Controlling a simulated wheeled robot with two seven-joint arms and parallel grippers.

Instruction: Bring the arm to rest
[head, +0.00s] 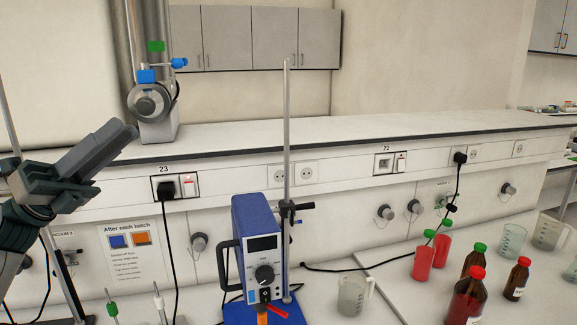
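My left arm comes in at the left edge. My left gripper (98,152) is dark grey and held up in the air in front of the back wall and shelf. It is seen at an angle, so I cannot make out a gap between its fingers. Nothing shows held in it. My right arm and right gripper are not in view.
A blue stirrer unit (258,245) with a tall rod (287,150) stands at centre. A white shelf (330,132) runs behind.

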